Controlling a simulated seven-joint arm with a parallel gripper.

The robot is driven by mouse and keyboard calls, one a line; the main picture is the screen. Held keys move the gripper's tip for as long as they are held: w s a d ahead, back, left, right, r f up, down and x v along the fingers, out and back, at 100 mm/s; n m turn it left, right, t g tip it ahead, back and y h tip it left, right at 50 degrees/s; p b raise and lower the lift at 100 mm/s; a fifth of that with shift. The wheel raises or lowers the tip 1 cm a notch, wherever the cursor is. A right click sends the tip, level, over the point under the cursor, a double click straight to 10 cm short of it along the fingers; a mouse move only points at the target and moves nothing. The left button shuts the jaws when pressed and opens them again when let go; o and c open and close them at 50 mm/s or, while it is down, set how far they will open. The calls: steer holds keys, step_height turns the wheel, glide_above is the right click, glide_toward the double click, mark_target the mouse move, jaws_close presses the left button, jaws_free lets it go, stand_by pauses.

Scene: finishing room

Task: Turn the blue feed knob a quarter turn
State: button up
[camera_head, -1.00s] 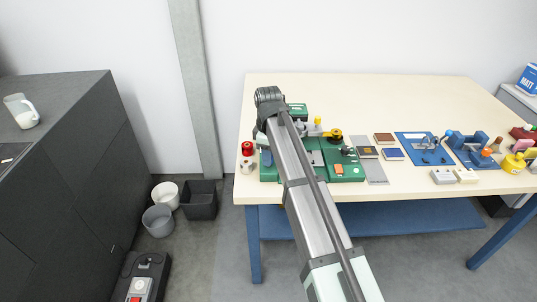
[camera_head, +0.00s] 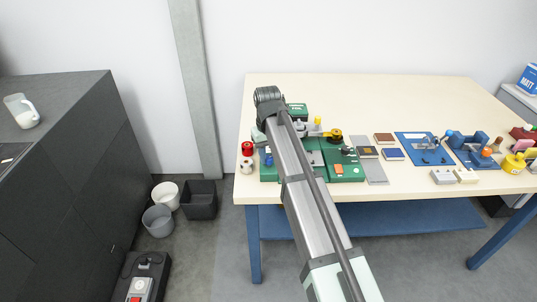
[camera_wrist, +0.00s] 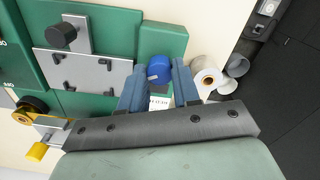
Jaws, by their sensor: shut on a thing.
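The blue feed knob (camera_wrist: 158,68) stands on the green machine (camera_wrist: 171,42) in the wrist view, with a pale pointer mark on its near side. My gripper (camera_wrist: 158,73) has one blue-grey finger on each side of the knob and is shut on it. A white label with dark print lies just below the knob, partly hidden. In the head view my arm covers part of the green machine (camera_head: 345,172) and most of my gripper. A small blue spot, likely the knob (camera_head: 268,160), shows at the machine's left end.
A white roll (camera_wrist: 208,78) stands close beside the right finger. A metal plate with a black knob (camera_wrist: 62,35) and a yellow-handled part (camera_wrist: 37,152) lie left. A red spool (camera_head: 247,148) stands by the table's left edge.

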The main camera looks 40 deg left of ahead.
mark_target(268, 157)
steer(key=m, duration=0.5)
steer(key=shift+m, duration=0.4)
stand_by(0.3)
steer(key=o, duration=1.1)
steer(key=shift+c, duration=0.2)
step_height(268, 157, up, 14)
steer(key=shift+s+a+f, duration=0.1)
